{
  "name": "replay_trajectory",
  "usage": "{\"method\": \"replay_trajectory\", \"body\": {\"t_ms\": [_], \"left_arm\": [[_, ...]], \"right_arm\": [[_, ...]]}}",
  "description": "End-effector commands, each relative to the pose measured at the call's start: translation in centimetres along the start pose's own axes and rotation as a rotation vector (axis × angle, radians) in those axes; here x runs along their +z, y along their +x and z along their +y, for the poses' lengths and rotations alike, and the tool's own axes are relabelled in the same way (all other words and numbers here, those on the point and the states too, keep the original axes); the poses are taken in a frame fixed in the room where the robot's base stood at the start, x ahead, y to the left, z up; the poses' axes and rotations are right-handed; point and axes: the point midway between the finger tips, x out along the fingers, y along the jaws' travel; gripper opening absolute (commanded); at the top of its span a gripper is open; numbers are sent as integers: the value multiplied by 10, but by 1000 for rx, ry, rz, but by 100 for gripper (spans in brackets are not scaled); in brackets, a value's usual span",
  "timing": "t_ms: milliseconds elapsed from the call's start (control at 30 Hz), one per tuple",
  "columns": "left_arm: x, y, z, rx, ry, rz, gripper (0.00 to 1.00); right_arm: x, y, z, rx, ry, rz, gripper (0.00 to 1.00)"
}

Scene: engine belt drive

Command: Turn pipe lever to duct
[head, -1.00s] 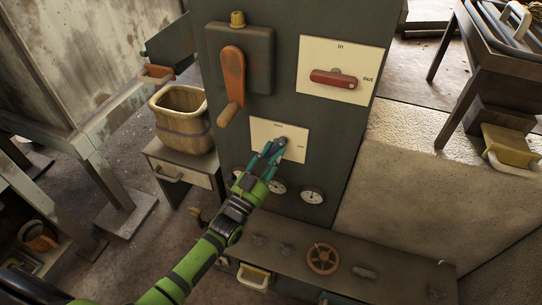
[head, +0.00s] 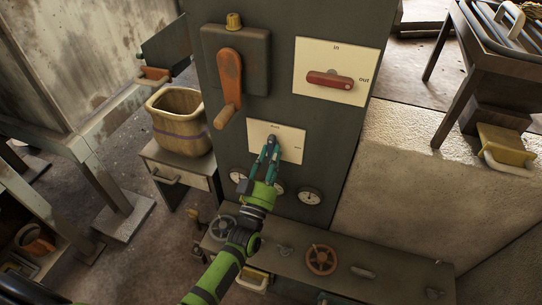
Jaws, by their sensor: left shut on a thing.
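A white label plate (head: 289,133) is mounted on the grey cabinet, with small lettering at its top and right edges that is too small to read. My left gripper (head: 271,147) is at the middle of this plate. Its teal fingers are shut on a small dark lever (head: 272,138), of which only the upper end shows; the fingers hide the rest. The fingers point up along the plate, and my green arm comes in from below. My right gripper is not in view.
Above is a larger plate (head: 310,60) marked "in" and "out" with a red lever (head: 330,79). An orange crank (head: 229,85) hangs at its left. Gauges (head: 310,197) sit below the plate. A handwheel bench (head: 290,262) stands underneath, and a basket (head: 178,120) at left.

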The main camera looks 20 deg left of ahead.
Motion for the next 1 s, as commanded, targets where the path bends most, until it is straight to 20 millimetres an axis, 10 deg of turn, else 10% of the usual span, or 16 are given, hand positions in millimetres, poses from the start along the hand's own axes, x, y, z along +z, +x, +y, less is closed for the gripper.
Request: {"method": "replay_trajectory", "body": {"t_ms": [400, 433, 500, 1000], "left_arm": [[-1, 1, 0, -4, -13, 1, 0], [-1, 1, 0, -4, -13, 1, 38], [-1, 1, 0, -4, -12, 1, 54], [1, -21, 0, -3, -9, -3, 54]], "right_arm": [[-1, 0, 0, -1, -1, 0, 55], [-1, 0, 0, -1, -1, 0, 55], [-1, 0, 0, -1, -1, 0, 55], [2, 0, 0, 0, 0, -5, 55]]}}
